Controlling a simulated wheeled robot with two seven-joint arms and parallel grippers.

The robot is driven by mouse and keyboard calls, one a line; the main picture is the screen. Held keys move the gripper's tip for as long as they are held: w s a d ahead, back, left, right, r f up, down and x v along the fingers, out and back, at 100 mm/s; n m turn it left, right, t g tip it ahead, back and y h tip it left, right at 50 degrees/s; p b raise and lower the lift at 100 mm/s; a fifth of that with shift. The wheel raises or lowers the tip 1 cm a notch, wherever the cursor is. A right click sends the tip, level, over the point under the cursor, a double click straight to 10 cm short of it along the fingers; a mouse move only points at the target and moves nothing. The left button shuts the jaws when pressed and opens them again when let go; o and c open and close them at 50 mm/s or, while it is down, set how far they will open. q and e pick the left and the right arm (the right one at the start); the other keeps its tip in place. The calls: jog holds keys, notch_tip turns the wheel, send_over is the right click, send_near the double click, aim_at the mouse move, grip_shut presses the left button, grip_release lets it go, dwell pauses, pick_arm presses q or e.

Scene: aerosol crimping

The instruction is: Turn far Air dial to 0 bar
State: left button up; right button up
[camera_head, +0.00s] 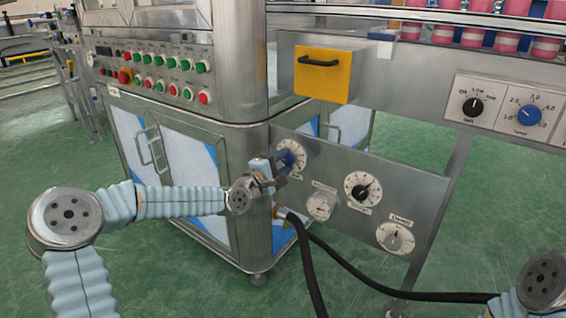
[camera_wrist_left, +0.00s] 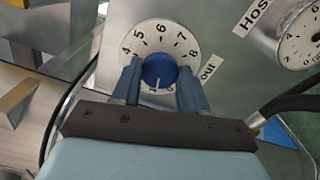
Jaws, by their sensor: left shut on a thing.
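A round white dial with a blue knob (camera_head: 287,158) sits at the upper left of the lower grey panel. In the left wrist view its blue knob (camera_wrist_left: 158,68) shows inside a white scale (camera_wrist_left: 160,30) with numbers 4 to 8 readable. A white mark on the knob points down, toward the lower edge of the scale, where the numbers are mostly hidden. My left gripper (camera_head: 276,168) is at this dial. In the wrist view its two blue fingers (camera_wrist_left: 160,82) are shut on the knob from both sides.
Other dials (camera_head: 362,189) sit to the right on the same panel (camera_head: 410,185). A black hose (camera_head: 335,257) runs from below the dial to the right. A yellow drawer (camera_head: 322,75) and a blue speed knob (camera_head: 529,115) are above. My right arm shows at lower right.

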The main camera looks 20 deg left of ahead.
pick_arm(q)
jog(key=n+b, duration=0.1)
jog(key=n, duration=0.5)
dwell(0.6)
jog(key=o, duration=1.1)
jog(key=shift+c, duration=0.2)
jog(key=p+v, duration=0.1)
jog(key=v, duration=1.2)
jog(key=shift+s, duration=0.4)
jog(key=shift+a, duration=0.1)
